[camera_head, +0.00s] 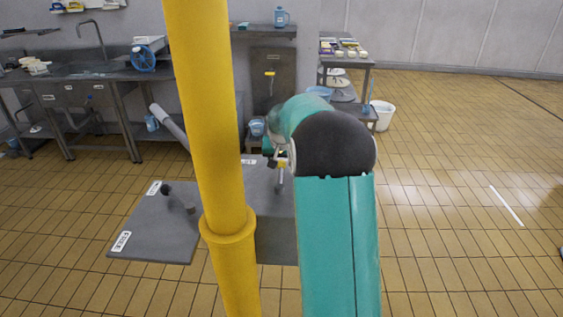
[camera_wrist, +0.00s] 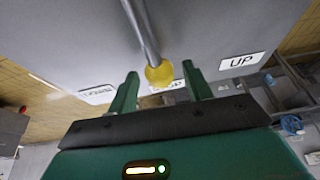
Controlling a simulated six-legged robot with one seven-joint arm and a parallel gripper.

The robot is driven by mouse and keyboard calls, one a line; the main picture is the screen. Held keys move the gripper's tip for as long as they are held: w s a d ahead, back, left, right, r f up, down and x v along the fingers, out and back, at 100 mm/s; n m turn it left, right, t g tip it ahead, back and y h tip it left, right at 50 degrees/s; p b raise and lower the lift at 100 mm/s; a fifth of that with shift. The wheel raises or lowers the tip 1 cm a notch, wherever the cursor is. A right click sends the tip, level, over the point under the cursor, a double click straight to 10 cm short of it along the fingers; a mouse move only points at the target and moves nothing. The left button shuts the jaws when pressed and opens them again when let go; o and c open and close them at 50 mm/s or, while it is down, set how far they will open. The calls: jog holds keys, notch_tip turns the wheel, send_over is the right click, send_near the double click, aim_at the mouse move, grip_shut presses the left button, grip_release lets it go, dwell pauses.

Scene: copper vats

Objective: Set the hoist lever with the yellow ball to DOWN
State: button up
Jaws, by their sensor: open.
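The hoist lever (camera_wrist: 143,30) is a grey rod ending in a yellow ball (camera_wrist: 159,74) in the wrist view. The ball lies between the two green fingers of my open gripper (camera_wrist: 160,72); I cannot tell whether either finger touches it. Behind the ball is a partly covered middle label (camera_wrist: 176,85). A label reading UP (camera_wrist: 242,62) is to the right, and a hard-to-read label (camera_wrist: 97,94) is to the left. The lever points toward the middle label. In the head view my gripper is small and partly hidden by my arm, over the grey panel (camera_head: 272,220).
A yellow post (camera_head: 210,120) stands close in front, left of my arm. A second grey plate (camera_head: 150,235) with a dark lever (camera_head: 180,198) and labels is left of it. A sink bench (camera_head: 85,75) and a small table (camera_head: 345,62) are behind. The tiled floor at right is clear.

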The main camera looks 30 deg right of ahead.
grip_shut()
jog(key=shift+s+d, duration=0.1)
jog(key=s+d+m+g+h, duration=0.1)
jog(key=s+d+m, duration=0.1)
jog(key=m, duration=0.1)
jog(key=shift+s+d+m+g+h, duration=0.2)
jog(key=shift+s+d+m, duration=0.1)
jog(key=shift+s+m, duration=0.35)
jog(key=shift+s+d+m+g+h, duration=0.1)
jog(key=shift+s+d+m+g, duration=0.2)
jog(key=shift+s+m, duration=0.35)
jog(key=shift+s+d+m+g+h, duration=0.1)
jog(key=shift+s+d+m, duration=0.35)
jog(key=shift+m, duration=0.35)
jog(key=shift+s, duration=0.1)
